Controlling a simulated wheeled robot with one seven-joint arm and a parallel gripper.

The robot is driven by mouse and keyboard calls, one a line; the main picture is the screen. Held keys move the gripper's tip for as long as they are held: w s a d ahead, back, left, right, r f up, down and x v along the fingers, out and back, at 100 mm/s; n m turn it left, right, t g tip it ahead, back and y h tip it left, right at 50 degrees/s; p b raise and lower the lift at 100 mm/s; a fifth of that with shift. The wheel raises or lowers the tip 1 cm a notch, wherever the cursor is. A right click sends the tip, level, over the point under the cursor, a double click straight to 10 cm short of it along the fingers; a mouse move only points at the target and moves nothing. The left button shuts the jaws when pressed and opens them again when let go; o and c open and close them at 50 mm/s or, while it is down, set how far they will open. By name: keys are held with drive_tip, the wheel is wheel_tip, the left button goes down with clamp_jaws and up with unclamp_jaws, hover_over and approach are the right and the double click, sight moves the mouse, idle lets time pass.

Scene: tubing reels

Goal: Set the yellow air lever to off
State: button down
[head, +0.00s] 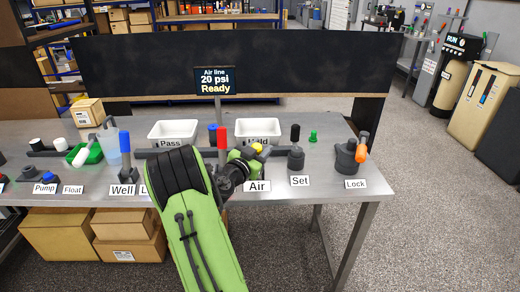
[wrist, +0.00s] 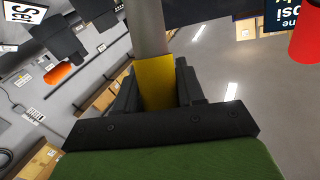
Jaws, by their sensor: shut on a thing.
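The yellow air lever (head: 257,148) shows as a small yellow tip behind the "Air" label (head: 257,186). My gripper (head: 247,158) is at the lever, and my green arm comes in from the front. In the wrist view my gripper (wrist: 156,88) has its dark fingers on both sides of the yellow handle (wrist: 155,75), shut on it. A grey shaft (wrist: 147,25) runs on from the yellow part. The lever's base is mostly hidden by my gripper. A sign (head: 215,80) above the bench reads "Air line 20 psi Ready".
A red-topped lever (head: 222,138) stands close left of my gripper. The "Set" knob (head: 296,157) and the orange-handled "Lock" fixture (head: 347,155) stand to the right. White bins "Pass" (head: 172,124) and "Hold" (head: 257,124) sit behind.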

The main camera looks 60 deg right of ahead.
drive_tip(key=shift+w+d+r+n+y+p, duration=0.4)
drive_tip(key=shift+d+r+y+p, duration=0.4)
drive_tip(key=shift+p, duration=1.25)
drive_tip(key=w+d+f+n+g+y+p, duration=0.1)
drive_tip(key=d+y+p, duration=0.4)
drive_tip(key=p, duration=0.5)
drive_tip(key=shift+w+d+f+n+g+y+p, duration=0.3)
drive_tip(key=shift+w+d+f+n+y+p, duration=0.1)
drive_tip(key=shift+w+f+n+y, duration=0.55)
drive_tip(key=c, duration=0.8)
unclamp_jaws()
drive_tip(key=shift+w, duration=0.1)
